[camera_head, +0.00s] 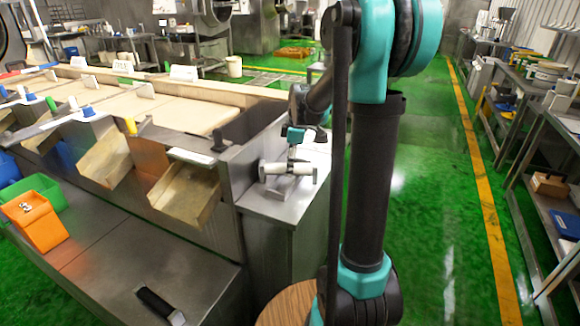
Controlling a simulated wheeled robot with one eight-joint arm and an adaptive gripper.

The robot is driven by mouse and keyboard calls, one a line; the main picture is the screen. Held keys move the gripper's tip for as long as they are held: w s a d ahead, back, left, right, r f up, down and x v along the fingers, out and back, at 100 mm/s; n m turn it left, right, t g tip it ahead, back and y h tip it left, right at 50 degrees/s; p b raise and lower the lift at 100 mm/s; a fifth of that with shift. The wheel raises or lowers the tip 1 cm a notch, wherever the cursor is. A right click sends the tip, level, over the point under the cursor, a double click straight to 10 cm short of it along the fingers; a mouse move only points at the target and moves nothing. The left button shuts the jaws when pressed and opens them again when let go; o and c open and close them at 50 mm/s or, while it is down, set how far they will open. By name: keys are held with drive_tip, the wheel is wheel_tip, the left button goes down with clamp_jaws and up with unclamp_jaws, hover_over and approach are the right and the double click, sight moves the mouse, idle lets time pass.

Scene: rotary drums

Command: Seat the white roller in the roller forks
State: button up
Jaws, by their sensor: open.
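The white roller (278,169) lies level across the metal top of the end cabinet, in the middle of the picture. Small upright holders, apparently the roller forks (262,172), stand at its ends. The picture is too small to tell whether the roller is fully down in both. My gripper (292,156) is open, pointing down right over the middle of the roller. Its fingertips are at or just above the roller; I cannot tell whether they touch it. The gripper hides part of the roller's middle.
A long bench with sloping chutes (187,190) adjoins on the left. An orange bin (33,220) and a green bin (45,188) stand far left. Green floor (430,200) is open on the right, before shelves.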

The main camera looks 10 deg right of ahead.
wheel_tip(320, 180, up, 12)
drive_tip(key=d, duration=0.1)
drive_tip(key=shift+s+d+f, duration=0.15)
drive_tip(key=shift+s+d, duration=0.05)
drive_tip(key=shift+d, duration=0.15)
